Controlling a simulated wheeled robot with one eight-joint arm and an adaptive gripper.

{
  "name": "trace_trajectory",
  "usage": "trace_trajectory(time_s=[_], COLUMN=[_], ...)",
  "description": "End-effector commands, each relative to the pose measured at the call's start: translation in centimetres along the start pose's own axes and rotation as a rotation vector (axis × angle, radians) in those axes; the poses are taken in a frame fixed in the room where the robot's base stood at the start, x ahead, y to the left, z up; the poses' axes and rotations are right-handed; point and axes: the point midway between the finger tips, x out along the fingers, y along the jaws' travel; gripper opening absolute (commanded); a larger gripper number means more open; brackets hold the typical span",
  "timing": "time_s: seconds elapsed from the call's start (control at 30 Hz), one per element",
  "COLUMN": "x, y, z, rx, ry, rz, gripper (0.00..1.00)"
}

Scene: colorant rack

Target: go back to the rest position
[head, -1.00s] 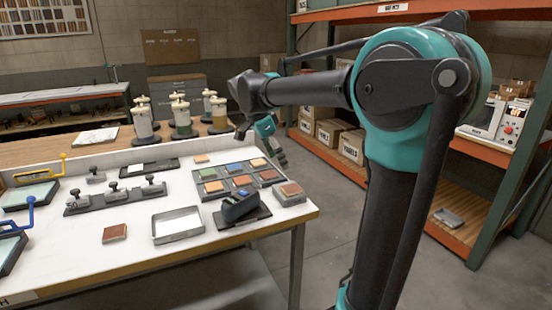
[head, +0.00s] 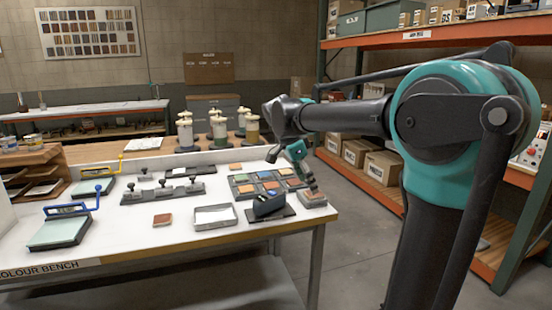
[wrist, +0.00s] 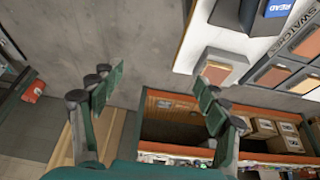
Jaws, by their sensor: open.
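My gripper (head: 302,169) hangs from my arm over the back right end of the white bench (head: 130,232). In the wrist view my gripper (wrist: 158,92) has its two fingers spread wide with nothing between them. Beneath and between the fingers there is bare floor, the bench corner and an orange shelf frame. A small block with a brown top (head: 313,198) sits at the bench's right edge. It also shows in the wrist view (wrist: 222,66), close to the right fingertip in the picture; I cannot tell the height gap.
A swatch tray (head: 243,189) and a dark reader device (head: 268,206) stand near the bench's right end. A shallow metal tray (head: 214,216) and a brown tile (head: 162,220) lie left of them. Orange shelving (head: 400,41) stands at the right. Floor (head: 350,240) between is clear.

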Motion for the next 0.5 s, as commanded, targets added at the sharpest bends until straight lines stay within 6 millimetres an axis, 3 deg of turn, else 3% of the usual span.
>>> trace_trajectory(time_s=[0.27,0.5], x=[2.2,5.3], y=[1.3,3.2], z=[0.0,0.2], rx=[-0.088,-0.221], ry=[-0.029,-0.066], rz=[-0.017,-0.051], gripper=[0.75,0.75])
